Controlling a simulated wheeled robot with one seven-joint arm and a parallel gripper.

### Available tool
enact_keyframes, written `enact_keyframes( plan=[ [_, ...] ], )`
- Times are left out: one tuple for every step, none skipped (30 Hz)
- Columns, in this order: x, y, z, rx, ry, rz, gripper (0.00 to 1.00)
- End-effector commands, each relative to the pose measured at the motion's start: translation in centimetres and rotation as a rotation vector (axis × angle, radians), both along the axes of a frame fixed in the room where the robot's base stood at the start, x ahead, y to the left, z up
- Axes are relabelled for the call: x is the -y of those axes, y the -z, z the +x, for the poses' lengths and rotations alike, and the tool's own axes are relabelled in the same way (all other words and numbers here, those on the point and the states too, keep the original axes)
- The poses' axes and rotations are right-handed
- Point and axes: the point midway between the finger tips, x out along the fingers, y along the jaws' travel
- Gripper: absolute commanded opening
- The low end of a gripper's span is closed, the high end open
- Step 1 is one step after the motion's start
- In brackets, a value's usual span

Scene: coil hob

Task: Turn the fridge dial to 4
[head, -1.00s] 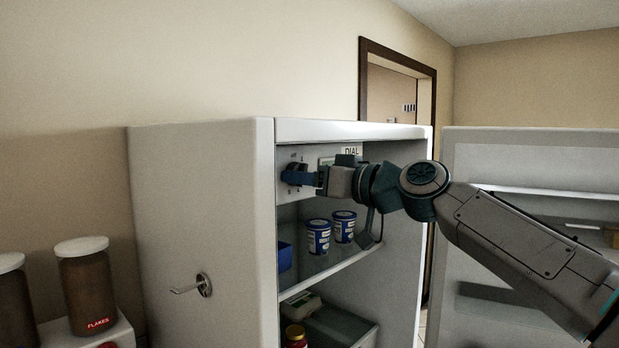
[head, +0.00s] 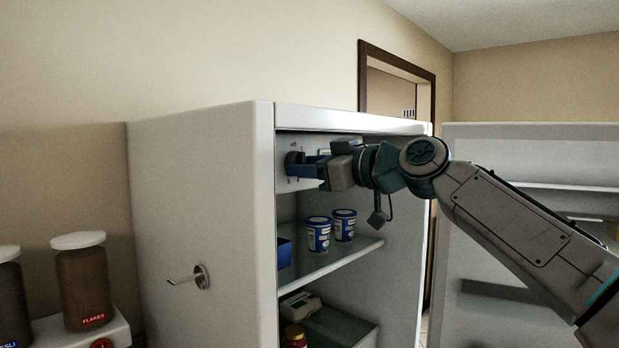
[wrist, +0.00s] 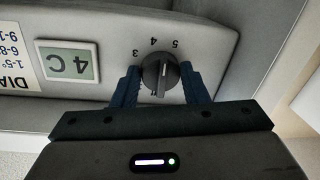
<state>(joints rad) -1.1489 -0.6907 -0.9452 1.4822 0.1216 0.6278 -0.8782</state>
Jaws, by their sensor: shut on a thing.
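The fridge dial (wrist: 160,72) is a round dark knob on the pale panel inside the fridge, and it also shows in the head view (head: 294,158). The wrist view is upside down. The numbers 3, 4 and 5 stand along the picture's upper side of the dial. A pale line on the knob runs toward the picture's bottom. My gripper (wrist: 161,84) has one blue finger on each side of the dial and is shut on it. In the head view my gripper (head: 305,168) reaches in from the right. Its body hides part of the panel.
A small display (wrist: 69,63) on the panel seems to read 4 C, beside a printed dial label (wrist: 16,67). Below my arm, two blue-and-white tubs (head: 319,236) stand on the shelf (head: 330,262). The open fridge door (head: 530,160) is at the right.

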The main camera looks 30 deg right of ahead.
Motion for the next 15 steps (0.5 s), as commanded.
enact_keyframes(
  plan=[
    [-0.03, 0.09, -0.01, 0.015, -0.001, -0.033, 0.17],
    [-0.03, 0.08, -0.01, 0.022, 0.0, -0.054, 0.17],
    [-0.01, 0.04, -0.01, 0.032, -0.001, -0.081, 0.17],
    [-0.01, -0.01, 0.0, 0.039, 0.0, -0.099, 0.17],
    [0.0, -0.03, 0.0, 0.046, 0.0, -0.119, 0.17],
    [0.01, -0.05, 0.01, 0.054, -0.001, -0.143, 0.17],
    [-0.01, -0.06, 0.01, 0.06, -0.001, -0.158, 0.17],
    [0.0, -0.07, 0.0, 0.066, -0.001, -0.175, 0.17],
    [0.02, -0.09, 0.0, 0.072, 0.0, -0.195, 0.17],
    [0.04, -0.11, 0.0, 0.077, -0.001, -0.208, 0.17],
    [0.05, -0.13, -0.01, 0.082, 0.0, -0.22, 0.17],
    [0.05, -0.16, 0.0, 0.088, 0.0, -0.234, 0.17],
    [0.06, -0.18, 0.0, 0.091, 0.0, -0.244, 0.17],
    [0.06, -0.19, 0.0, 0.094, 0.001, -0.253, 0.17],
    [0.06, -0.19, 0.0, 0.099, 0.0, -0.264, 0.17]
  ],
)
